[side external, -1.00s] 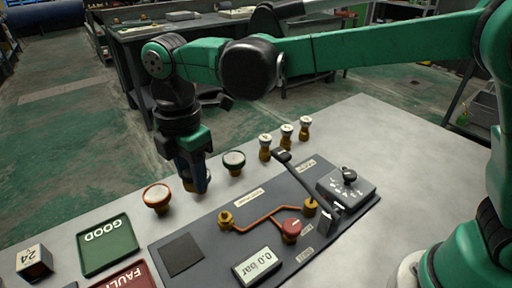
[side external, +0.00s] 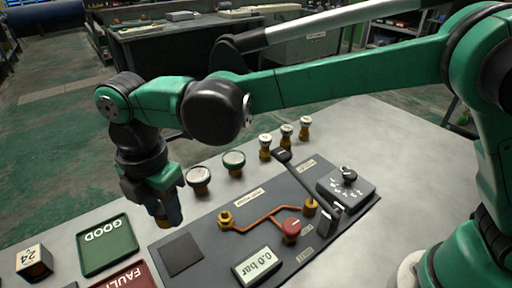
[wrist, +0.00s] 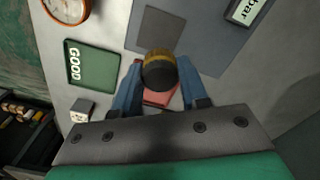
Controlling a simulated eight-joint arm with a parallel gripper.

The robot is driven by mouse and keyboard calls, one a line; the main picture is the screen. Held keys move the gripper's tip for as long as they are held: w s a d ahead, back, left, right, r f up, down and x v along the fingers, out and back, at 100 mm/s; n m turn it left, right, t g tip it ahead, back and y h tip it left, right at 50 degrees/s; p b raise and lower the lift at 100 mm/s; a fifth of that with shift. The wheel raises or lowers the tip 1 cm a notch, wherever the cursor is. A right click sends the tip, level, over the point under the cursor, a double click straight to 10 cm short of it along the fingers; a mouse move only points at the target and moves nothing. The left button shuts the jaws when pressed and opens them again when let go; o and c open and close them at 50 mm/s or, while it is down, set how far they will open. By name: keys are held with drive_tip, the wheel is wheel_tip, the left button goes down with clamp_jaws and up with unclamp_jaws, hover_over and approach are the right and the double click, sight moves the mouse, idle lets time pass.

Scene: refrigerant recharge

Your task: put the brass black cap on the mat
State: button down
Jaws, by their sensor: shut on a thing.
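My gripper (side external: 163,205) is shut on the brass black cap (wrist: 159,72), which shows a dark domed top and a brass band between the blue fingers in the wrist view. In the side view only a bit of brass shows under the fingertips. The gripper hangs left of the panel, near its edge. The mat (side external: 183,255), a dark grey square, lies bare on the near left corner of the panel. It also shows in the wrist view (wrist: 160,27), beyond the cap.
The green GOOD tray (side external: 108,246) and red FAULT tray (side external: 128,277) lie left of the panel. An orange-rimmed gauge (wrist: 66,8) is hidden in the side view.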

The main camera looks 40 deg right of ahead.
sight(180, 253)
wheel_tip(180, 253, down, 9)
drive_tip(key=shift+r, duration=0.1)
idle(0.3)
drive_tip(key=shift+c, duration=2.3)
unclamp_jaws()
drive_tip(key=shift+f, duration=0.2)
drive_tip(key=shift+r, duration=0.1)
